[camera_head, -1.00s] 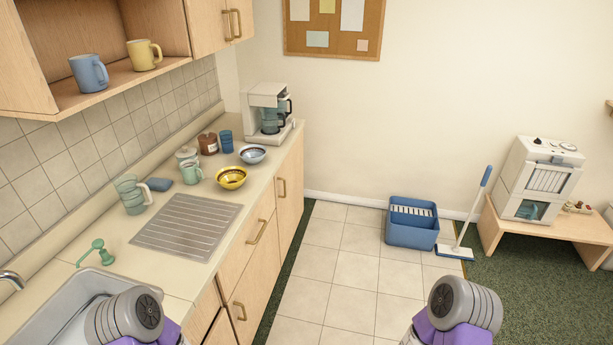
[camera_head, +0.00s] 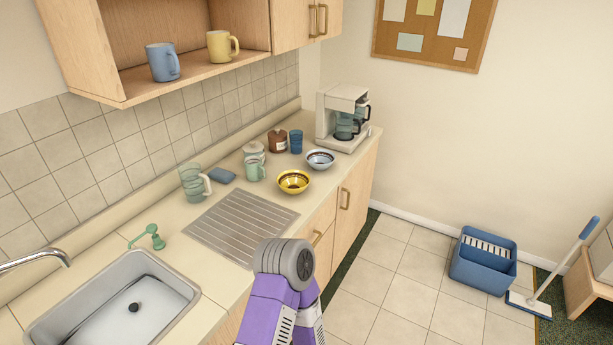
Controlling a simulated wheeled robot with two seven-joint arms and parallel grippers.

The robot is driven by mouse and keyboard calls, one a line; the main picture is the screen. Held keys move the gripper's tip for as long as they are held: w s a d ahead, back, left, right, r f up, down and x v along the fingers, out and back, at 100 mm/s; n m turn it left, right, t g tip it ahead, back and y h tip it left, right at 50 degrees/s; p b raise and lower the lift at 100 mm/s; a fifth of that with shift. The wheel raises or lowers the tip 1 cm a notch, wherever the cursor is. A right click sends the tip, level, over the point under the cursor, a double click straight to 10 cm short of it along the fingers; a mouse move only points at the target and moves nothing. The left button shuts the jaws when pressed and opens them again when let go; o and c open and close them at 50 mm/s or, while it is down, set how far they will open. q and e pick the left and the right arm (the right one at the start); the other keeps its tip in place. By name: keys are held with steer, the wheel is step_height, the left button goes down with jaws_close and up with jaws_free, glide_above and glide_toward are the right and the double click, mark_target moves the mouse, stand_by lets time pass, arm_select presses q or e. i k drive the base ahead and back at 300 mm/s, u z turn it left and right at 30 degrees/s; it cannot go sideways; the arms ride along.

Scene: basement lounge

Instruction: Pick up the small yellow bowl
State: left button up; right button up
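The small yellow bowl (camera_head: 293,183) stands upright on the kitchen counter, right of the ribbed drainboard and near the counter's front edge. It has a dark pattern inside and looks empty. A similar grey-blue bowl (camera_head: 320,160) stands just behind it, to the right. One of my arms, purple with a grey round joint, rises from the bottom middle, nearer to me than the yellow bowl and apart from it in the picture. No gripper fingers show.
A green mug (camera_head: 255,170), glass pitcher (camera_head: 193,183), brown jar (camera_head: 278,140), blue cup (camera_head: 296,141) and coffee maker (camera_head: 342,115) share the counter. The sink (camera_head: 115,305) is at lower left. An open cabinet (camera_head: 190,75) overhangs the counter. A blue bucket (camera_head: 483,265) stands on the floor.

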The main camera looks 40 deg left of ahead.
mark_target(293, 182)
steer(key=i, duration=3.15)
steer(key=u, duration=4)
